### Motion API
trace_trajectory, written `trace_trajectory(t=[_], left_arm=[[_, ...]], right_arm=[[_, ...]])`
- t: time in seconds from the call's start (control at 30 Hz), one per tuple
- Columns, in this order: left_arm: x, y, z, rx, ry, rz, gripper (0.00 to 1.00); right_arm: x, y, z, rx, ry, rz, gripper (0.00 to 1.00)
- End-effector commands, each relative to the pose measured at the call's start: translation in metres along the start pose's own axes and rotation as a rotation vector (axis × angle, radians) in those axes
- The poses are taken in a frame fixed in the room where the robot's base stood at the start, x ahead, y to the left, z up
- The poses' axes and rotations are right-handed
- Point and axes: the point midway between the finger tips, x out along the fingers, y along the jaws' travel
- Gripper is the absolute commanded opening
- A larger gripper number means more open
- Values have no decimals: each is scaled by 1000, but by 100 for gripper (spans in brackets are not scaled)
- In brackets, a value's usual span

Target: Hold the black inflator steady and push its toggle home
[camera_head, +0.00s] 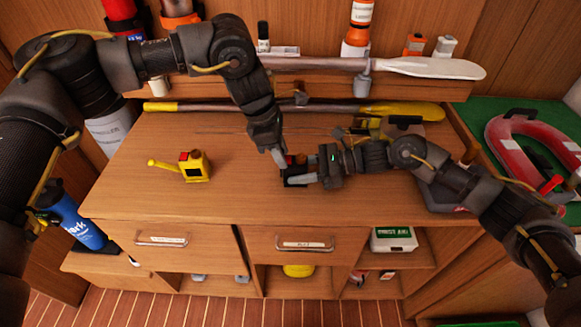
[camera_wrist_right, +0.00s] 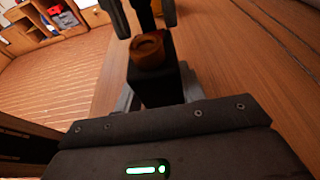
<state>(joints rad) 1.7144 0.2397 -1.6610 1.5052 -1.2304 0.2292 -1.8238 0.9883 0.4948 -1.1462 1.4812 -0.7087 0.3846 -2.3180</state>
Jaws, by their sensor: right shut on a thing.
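The black inflator (camera_head: 293,172) stands near the middle of the wooden worktop, largely covered by my grippers. In the right wrist view its black body (camera_wrist_right: 158,88) has an orange-brown round part (camera_wrist_right: 147,50) on top; I cannot tell whether this is the toggle. My right gripper (camera_head: 308,180) comes in from the right and is shut on the inflator, with grey fingers beside its body. My left gripper (camera_head: 280,160) points down just above the inflator. Its dark fingers also show at the top of the right wrist view (camera_wrist_right: 144,16); whether they are closed or touching is unclear.
A yellow inflator-like can (camera_head: 193,167) with a red top stands left on the worktop. A yellow-ended pole (camera_head: 240,107) lies along the back, below a shelf with a paddle (camera_head: 430,68). A red horseshoe-shaped thing (camera_head: 517,148) is at right. The worktop's front left is clear.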

Motion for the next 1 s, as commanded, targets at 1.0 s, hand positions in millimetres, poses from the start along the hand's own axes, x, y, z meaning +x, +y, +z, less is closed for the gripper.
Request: trace_trajectory(t=[1.0], left_arm=[[-61, 2, 14, -1, 1, 6, 33]], right_arm=[[-1, 0, -1, 0, 1, -1, 22]])
